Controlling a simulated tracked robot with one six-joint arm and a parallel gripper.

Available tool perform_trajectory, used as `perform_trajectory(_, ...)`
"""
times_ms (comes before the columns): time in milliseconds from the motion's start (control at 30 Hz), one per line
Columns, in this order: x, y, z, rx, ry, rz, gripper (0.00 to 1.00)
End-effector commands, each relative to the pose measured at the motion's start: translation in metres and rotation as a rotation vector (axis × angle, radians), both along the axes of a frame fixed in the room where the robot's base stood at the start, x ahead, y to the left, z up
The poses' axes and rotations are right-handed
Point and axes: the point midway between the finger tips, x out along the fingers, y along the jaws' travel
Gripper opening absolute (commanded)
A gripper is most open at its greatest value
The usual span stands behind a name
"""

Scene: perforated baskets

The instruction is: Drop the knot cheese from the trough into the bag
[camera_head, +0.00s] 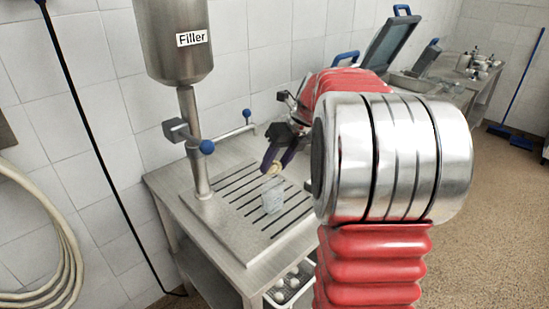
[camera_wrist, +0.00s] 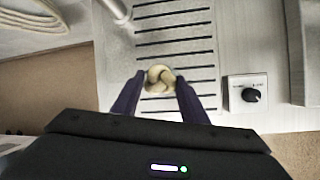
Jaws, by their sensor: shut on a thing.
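My gripper (camera_wrist: 160,82) is shut on the knot cheese (camera_wrist: 160,77), a pale yellow twisted knot held between the two dark fingertips. In the head view my gripper (camera_head: 272,164) is above the slotted steel table, and the cheese (camera_head: 275,169) shows small at its tips. The bag (camera_head: 272,197), translucent and greyish, stands upright on the slotted top just below the gripper. The cheese is above the bag and apart from the slotted surface. The bag cannot be made out in the wrist view. I cannot make out a trough for certain.
A steel filler (camera_head: 181,45) with blue-knobbed levers stands at the table's left. A white perforated basket (camera_head: 269,298) with several pale balls sits below the table. A black knob on a white plate (camera_wrist: 248,94) lies right of the slots. My arm hides the table's right part.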

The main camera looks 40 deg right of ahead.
Motion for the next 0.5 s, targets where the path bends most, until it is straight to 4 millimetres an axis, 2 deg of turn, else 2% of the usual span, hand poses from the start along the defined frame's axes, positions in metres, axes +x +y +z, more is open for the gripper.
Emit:
perform_trajectory(233,0.0,0.0,-0.021,0.001,0.0,-0.001,0.18)
perform_trajectory(500,0.0,-0.001,-0.035,0.001,-0.001,-0.002,0.18)
